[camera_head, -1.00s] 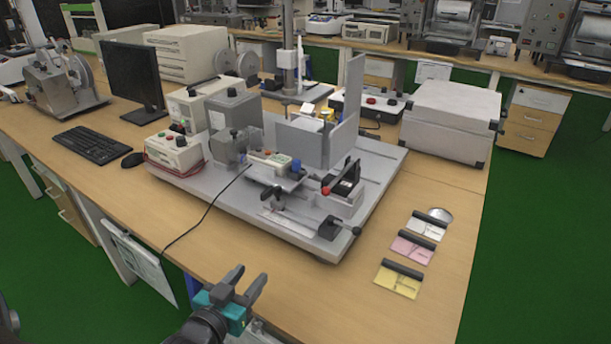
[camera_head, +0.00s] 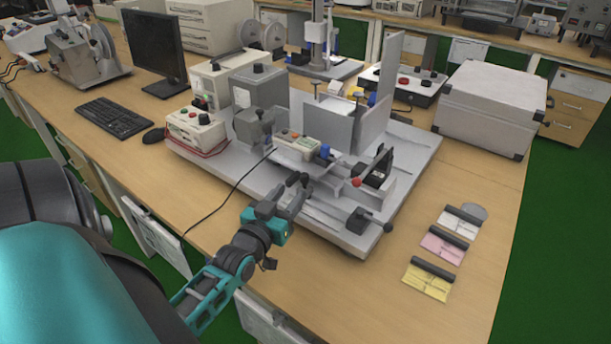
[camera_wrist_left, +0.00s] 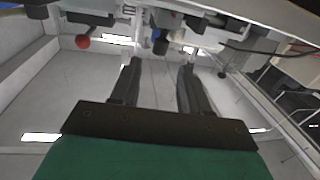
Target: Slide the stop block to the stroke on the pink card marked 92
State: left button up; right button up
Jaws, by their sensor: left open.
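The pink card (camera_head: 437,248) lies on the bench at right, with a dark bar across its upper edge; its writing is too small to read. A dark block (camera_head: 358,221) with a rod and round knob sits at the front right of the grey rig; I cannot tell surely whether it is the stop block. My left gripper (camera_head: 298,184) is over the rig's front edge, open and empty, and hides a small dark clamp there. In the left wrist view its two fingers (camera_wrist_left: 158,78) are apart, pointing toward the rig's parts. My right gripper is not in view.
A yellow card (camera_head: 428,284) and a white card (camera_head: 458,221) lie beside the pink one. A red-knobbed lever (camera_head: 356,182) and a blue knob (camera_head: 325,151) stand close to the gripper. A black cable (camera_head: 225,200) runs across the bench front.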

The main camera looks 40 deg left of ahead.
aim_at(302, 179)
pick_arm(q)
jog(key=x, duration=0.8)
jog(key=shift+w, duration=0.1)
grip_shut()
jog(key=shift+f, duration=0.1)
